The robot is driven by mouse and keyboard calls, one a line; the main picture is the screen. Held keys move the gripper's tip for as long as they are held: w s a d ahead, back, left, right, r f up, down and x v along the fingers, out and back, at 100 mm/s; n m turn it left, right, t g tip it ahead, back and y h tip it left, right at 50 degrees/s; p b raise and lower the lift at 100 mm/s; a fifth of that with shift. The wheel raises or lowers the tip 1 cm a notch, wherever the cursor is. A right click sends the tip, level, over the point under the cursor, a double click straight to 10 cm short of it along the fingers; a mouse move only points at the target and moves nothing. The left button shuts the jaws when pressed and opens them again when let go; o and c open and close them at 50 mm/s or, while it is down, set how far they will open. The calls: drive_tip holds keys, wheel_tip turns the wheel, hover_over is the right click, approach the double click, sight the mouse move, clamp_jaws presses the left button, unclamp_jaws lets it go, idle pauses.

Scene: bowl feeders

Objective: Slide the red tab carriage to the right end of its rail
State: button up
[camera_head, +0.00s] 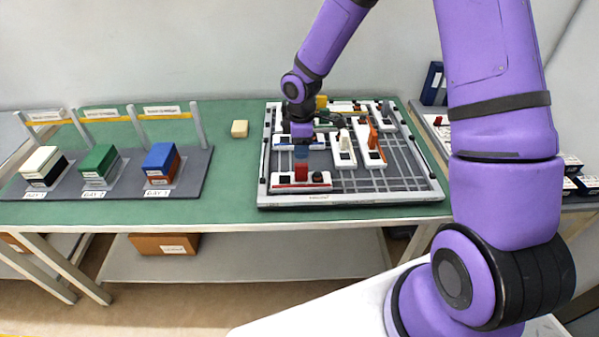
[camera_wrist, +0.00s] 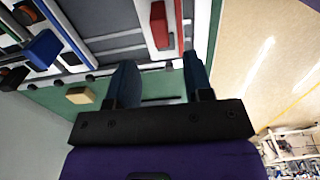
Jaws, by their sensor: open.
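The red tab (camera_head: 301,172) stands upright on a white, red-edged base at the front left of the grey-white rail board (camera_head: 390,200). Dark parts lie on that base to either side of the tab. In the wrist view the red tab (camera_wrist: 160,25) shows at the top, ahead of the gap between my fingers. My gripper (camera_head: 301,153) points down above and slightly behind the tab. Its two dark blue fingers (camera_wrist: 160,82) are apart with nothing between them, and I see no contact with the tab. The exact ends of the red tab's rail are hard to make out.
A blue tab (camera_wrist: 38,50) is on a neighbouring rail. White carriages with a white tab (camera_head: 344,140) and an orange tab (camera_head: 373,135) stand to the right. A beige block (camera_head: 239,128) lies left of the board. A grey rack (camera_head: 120,180) holds coloured boxes at far left.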

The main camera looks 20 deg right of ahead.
sight(302, 165)
wheel_tip(302, 165, down, 10)
drive_tip(key=shift+r, duration=0.25)
drive_tip(key=shift+c, duration=0.5)
drive_tip(key=shift+d, duration=0.1)
clamp_jaws()
